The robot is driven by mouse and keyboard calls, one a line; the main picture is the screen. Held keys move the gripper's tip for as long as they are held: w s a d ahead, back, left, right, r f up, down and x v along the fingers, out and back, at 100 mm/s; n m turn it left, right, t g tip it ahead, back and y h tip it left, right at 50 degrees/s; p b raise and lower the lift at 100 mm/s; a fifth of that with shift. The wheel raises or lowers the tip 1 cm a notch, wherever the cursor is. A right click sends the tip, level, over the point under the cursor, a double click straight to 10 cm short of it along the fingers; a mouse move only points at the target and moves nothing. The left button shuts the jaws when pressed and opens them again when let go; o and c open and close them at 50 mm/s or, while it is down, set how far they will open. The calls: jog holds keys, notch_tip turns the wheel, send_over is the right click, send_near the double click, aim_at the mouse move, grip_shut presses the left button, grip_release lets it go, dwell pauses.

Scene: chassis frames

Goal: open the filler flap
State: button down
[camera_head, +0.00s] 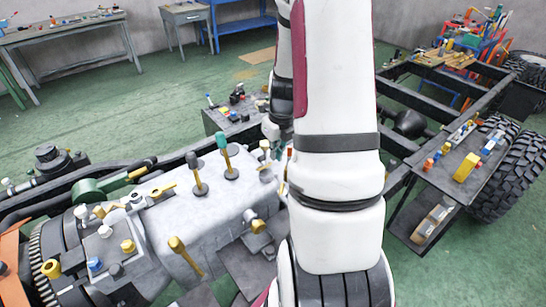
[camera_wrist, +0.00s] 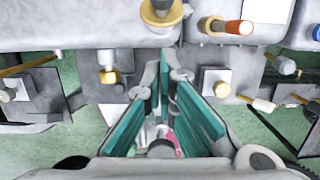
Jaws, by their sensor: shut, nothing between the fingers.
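My gripper (camera_wrist: 166,78) has green finger pads and points down among metal blocks and knobs in the wrist view. It is shut, with nothing held. In the head view my white arm hides most of it, beside the right end of the grey engine block (camera_head: 215,205). I cannot tell for sure which part is the filler flap. In the wrist view a pale square plate with a yellow knob (camera_wrist: 218,86) lies just right of the fingertips. Another yellow knob (camera_wrist: 108,76) is on the left. Both stand apart from the fingers.
An orange-tipped rod (camera_wrist: 238,27) and a brass-collared post (camera_wrist: 160,14) stand beyond the fingertips. Yellow and green-topped levers (camera_head: 228,160) rise from the block. A dark shelf with coloured parts (camera_head: 455,165) is at right by a tyre (camera_head: 505,175). Green floor (camera_head: 120,115) is open behind.

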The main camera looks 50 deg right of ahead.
jog(key=b, duration=0.3)
send_over(272, 186)
notch_tip(272, 186, down, 9)
jog(key=shift+d+r, duration=0.1)
jog(key=shift+r, duration=0.1)
jog(key=shift+w+r, duration=0.1)
jog(key=shift+r, duration=0.05)
